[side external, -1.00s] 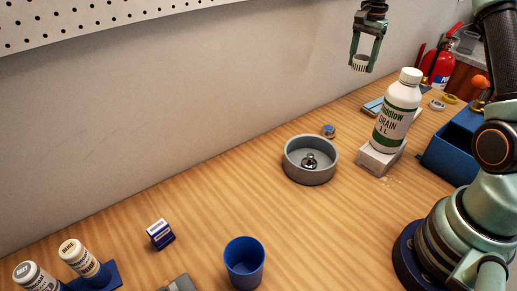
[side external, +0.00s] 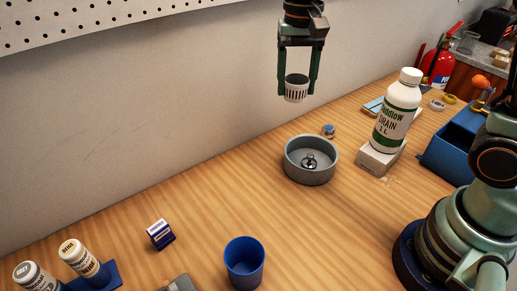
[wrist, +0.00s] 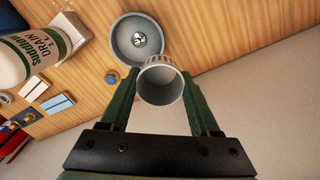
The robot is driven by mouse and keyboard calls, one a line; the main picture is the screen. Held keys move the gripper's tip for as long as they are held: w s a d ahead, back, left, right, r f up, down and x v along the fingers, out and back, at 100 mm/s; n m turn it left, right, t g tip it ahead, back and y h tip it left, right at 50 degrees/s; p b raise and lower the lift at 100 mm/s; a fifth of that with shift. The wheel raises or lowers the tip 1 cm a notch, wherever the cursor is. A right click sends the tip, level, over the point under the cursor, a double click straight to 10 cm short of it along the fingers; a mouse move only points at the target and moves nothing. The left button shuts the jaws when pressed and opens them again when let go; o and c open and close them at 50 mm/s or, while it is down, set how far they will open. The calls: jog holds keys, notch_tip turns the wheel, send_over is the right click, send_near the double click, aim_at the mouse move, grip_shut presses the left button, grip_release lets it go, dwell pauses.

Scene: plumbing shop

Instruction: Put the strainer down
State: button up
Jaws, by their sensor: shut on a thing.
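The strainer (side external: 296,89) is a small white slotted cup. My gripper (side external: 297,88) is shut on it and holds it in the air, upright, well above the bench near the wall. In the wrist view the strainer (wrist: 161,82) sits between the two green fingers of my gripper (wrist: 160,84), its open mouth facing the camera. A round grey bowl (side external: 311,160) with a small metal piece inside stands on the bench below the strainer; it also shows in the wrist view (wrist: 118,48), just beyond the strainer.
A white drain bottle (side external: 396,115) stands on a pale block (side external: 378,160) right of the bowl. A blue bin (side external: 452,145) is farther right. A blue cup (side external: 244,262), a small blue box (side external: 160,234) and two small bottles (side external: 82,258) stand in front.

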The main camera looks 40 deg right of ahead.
aim_at(288, 224)
jog(key=s+a+f+n, duration=0.2)
jog(key=s+a+n, duration=0.4)
jog(key=s+a, duration=0.55)
jog(key=f, duration=1.3)
jog(key=s+f, duration=0.1)
jog(key=f, duration=0.5)
jog(key=shift+d+f, duration=0.3)
jog(key=shift+d, duration=0.05)
jog(key=o, duration=1.3)
jog(key=shift+f, duration=0.15)
